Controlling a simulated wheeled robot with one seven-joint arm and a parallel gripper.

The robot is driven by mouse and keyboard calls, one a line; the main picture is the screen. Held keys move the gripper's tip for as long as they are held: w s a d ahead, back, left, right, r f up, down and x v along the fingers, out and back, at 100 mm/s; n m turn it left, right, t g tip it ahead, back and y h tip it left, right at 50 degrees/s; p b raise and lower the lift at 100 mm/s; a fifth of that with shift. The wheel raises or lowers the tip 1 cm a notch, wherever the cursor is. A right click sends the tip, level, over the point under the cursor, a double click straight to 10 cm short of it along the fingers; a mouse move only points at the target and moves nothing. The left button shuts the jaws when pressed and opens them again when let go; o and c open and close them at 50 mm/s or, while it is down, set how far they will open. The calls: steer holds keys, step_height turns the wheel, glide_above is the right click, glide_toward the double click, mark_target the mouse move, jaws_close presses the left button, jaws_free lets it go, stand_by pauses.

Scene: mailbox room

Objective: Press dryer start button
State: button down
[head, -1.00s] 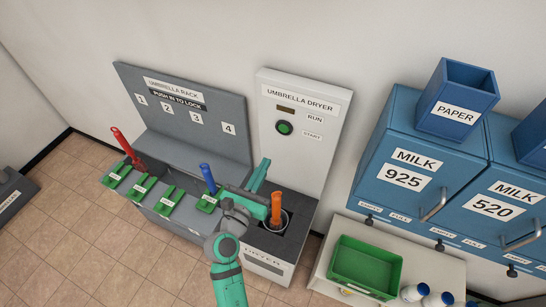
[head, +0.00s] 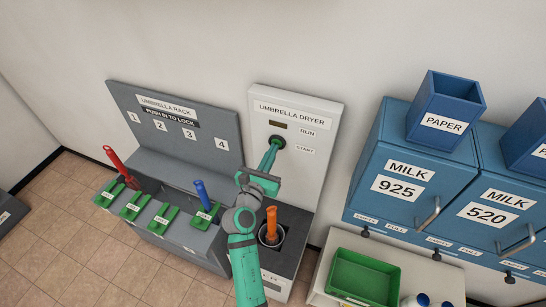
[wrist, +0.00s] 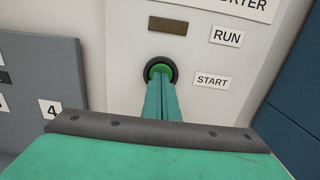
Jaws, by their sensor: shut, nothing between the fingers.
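The umbrella dryer (head: 317,149) is a white upright panel with a dark base. Its green start button (wrist: 160,68) sits in a black ring beside the START label, below a small dark display. My gripper (head: 273,147) is shut and empty, with its fingertips at the button. In the wrist view the closed fingers (wrist: 161,90) cover the button's lower part and appear to reach it. I cannot tell whether the button is pushed in. In the head view the fingers hide most of the button. An orange-handled umbrella (head: 271,222) stands in the dryer's round opening.
A grey umbrella rack (head: 180,135) with green clips, a red handle (head: 121,164) and a blue handle (head: 201,195) stands to the left. Blue milk boxes (head: 389,207) and a green bin (head: 362,278) are to the right.

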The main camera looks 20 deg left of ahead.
steer(key=shift+w+d, duration=0.1)
steer(key=shift+d, duration=0.05)
steer(key=shift+w+d+r, duration=0.15)
steer(key=shift+w, duration=0.35)
steer(key=shift+w+d+r, duration=0.1)
steer(key=shift+w+d, duration=0.05)
steer(key=shift+w, duration=0.35)
steer(key=s+a+f, duration=0.1)
steer(key=s, duration=1.4)
steer(key=shift+a, duration=0.1)
